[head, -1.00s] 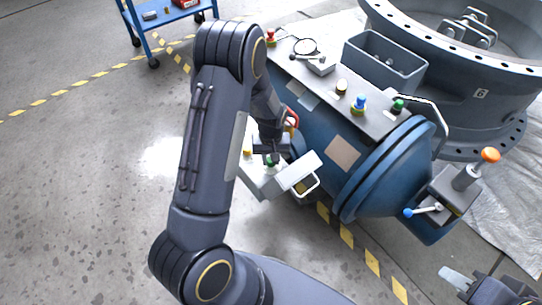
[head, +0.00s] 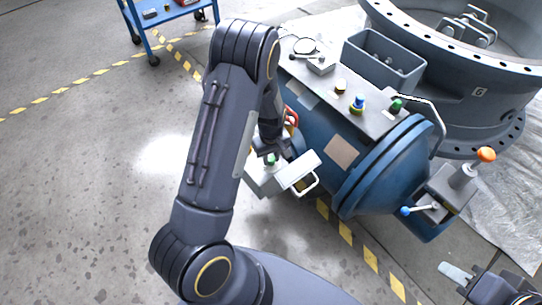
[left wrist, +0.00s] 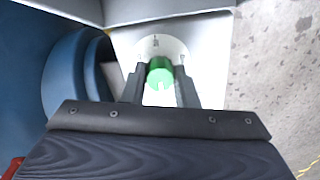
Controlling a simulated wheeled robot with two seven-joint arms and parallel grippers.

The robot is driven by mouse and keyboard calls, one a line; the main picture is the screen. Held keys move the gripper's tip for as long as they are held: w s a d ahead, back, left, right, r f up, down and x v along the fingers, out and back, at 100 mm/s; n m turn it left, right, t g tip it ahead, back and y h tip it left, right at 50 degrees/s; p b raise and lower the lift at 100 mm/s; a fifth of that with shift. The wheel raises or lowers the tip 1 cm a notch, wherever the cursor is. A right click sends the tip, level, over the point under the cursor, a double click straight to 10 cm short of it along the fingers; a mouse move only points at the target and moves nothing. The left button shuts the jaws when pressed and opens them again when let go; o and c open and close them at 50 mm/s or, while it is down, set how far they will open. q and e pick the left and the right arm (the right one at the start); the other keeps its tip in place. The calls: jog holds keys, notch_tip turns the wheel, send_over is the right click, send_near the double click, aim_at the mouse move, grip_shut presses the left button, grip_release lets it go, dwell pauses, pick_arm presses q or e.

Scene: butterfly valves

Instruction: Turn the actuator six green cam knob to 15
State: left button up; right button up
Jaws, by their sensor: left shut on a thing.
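The green cam knob (left wrist: 160,72) stands on a white round dial plate (left wrist: 172,46) on a pale box in the left wrist view. A white mark shows on its face, but the dial figures are too small to read. My left gripper (left wrist: 161,78) has one finger on each side of the knob and is shut on it. In the head view, the knob (head: 271,159) shows at the pale actuator box (head: 262,178), just below my left gripper (head: 276,150). My right gripper (head: 458,274) is only partly in view at the bottom right, away from the box.
The blue actuator cylinder (head: 385,170) lies right of the box. A large grey valve ring (head: 490,95) stands behind.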

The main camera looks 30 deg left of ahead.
aim_at(271, 158)
pick_arm(q)
jog(key=o, duration=1)
notch_tip(271, 158, up, 7)
jog(key=p, duration=0.2)
jog(key=shift+p, duration=0.3)
jog(key=shift+r, duration=0.4)
